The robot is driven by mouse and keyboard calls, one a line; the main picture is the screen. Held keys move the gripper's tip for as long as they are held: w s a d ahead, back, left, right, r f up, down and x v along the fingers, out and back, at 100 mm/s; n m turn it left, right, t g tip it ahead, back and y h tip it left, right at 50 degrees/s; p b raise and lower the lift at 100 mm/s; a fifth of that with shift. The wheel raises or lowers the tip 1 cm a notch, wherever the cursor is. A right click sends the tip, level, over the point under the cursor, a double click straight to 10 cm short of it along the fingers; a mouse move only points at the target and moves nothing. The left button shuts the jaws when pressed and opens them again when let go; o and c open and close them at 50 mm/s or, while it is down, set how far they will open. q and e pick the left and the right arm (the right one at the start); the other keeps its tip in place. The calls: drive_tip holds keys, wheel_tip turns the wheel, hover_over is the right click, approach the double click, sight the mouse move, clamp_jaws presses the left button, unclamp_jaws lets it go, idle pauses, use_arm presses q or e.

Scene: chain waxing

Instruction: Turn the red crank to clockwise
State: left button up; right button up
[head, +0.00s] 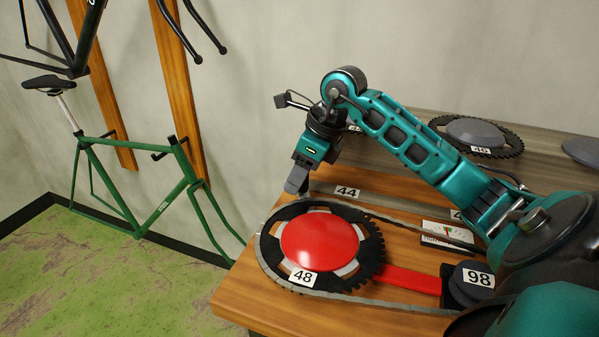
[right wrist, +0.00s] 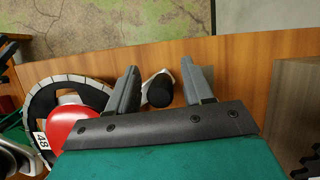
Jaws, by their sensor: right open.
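A large red disc (head: 320,243) sits on a black toothed chainring (head: 271,250) labelled 48 on the wooden table. A flat red bar (head: 408,279) runs from the chainring to dark round discs (head: 466,285) labelled 98. My right gripper (head: 296,182) points down just beyond the chainring's far left edge. In the right wrist view it (right wrist: 160,68) is open, with a short black cylinder (right wrist: 160,88) showing between its fingers. I cannot tell what the cylinder is fixed to. The red disc also shows in that view (right wrist: 66,124), left of the fingers. My left gripper is not in view.
A grey chain (head: 385,304) loops around the chainring towards the right. Another dark chainring (head: 478,133) sits at the back. A green bicycle frame (head: 160,205) stands at the left. The table's left edge is close to the chainring.

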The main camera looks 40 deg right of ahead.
clamp_jaws()
idle(0.3)
drive_tip(key=shift+r, duration=0.1)
